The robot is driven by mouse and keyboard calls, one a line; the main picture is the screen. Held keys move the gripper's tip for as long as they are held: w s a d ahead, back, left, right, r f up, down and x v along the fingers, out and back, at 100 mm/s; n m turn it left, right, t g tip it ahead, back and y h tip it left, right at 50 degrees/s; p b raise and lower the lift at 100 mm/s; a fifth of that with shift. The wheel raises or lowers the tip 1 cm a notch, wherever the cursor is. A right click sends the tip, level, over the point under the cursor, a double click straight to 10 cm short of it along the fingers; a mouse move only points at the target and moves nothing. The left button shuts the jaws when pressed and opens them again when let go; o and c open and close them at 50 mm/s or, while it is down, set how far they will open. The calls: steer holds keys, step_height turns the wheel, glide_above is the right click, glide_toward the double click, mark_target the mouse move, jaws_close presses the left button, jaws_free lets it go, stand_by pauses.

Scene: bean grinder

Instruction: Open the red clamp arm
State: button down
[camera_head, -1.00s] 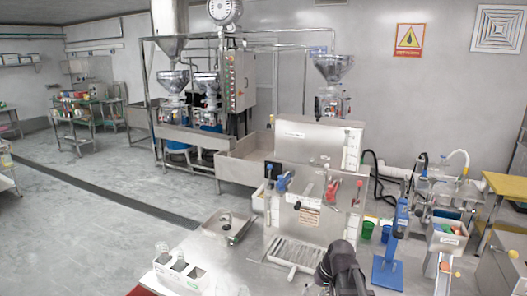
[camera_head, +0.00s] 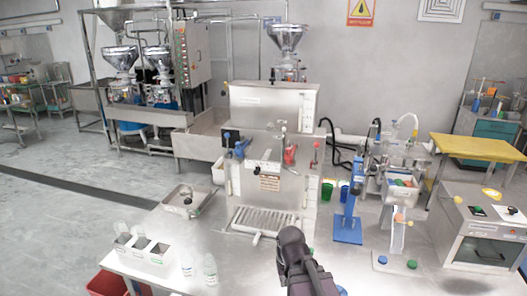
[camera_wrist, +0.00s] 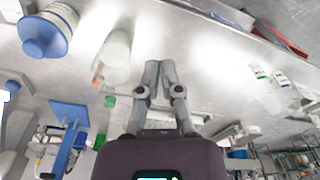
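The red clamp arm (camera_head: 290,153) is a small red lever on the upright front panel of the steel bench machine (camera_head: 262,185), right of a blue lever (camera_head: 241,148). In the head view, my dark arm shows at the bottom, in front of the machine and below the red clamp arm. My gripper's fingers are not clear there. In the wrist view, my gripper (camera_wrist: 158,66) has its two grey fingers close together, with nothing seen between them. The red clamp arm cannot be made out in the wrist view.
A blue stand (camera_head: 348,222) and a green cup (camera_head: 327,190) stand right of the machine. A metal tray (camera_head: 186,203) lies left of it. A white bottle box (camera_head: 142,255) and clear bottles stand at the bench's front left. Bare bench lies around my arm.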

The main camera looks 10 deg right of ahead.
steer(key=w+a+r+m+t+y+b, duration=0.25)
steer(key=w+m+t, duration=0.4)
steer(key=w, duration=0.45)
steer(key=w+a+r+m+t+y+b, duration=0.1)
steer(key=w+a+r+m+t, duration=0.3)
steer(key=w+m, duration=0.55)
steer(key=m+t+h+b, duration=0.4)
steer(key=m+t+h, duration=0.65)
steer(key=m, duration=1.35)
glide_toward(289, 165)
step_height(289, 165, up, 2)
steer(key=s+a+g+h, duration=0.2)
steer(key=g, duration=0.1)
steer(key=shift+d+r, duration=0.1)
steer(key=shift+w, duration=0.1)
steer(key=shift+p+x, duration=1.2)
steer(key=shift+x, duration=3.65)
steer(key=shift+r, duration=0.3)
steer(key=shift+r+p, duration=0.2)
steer(key=shift+p, duration=0.15)
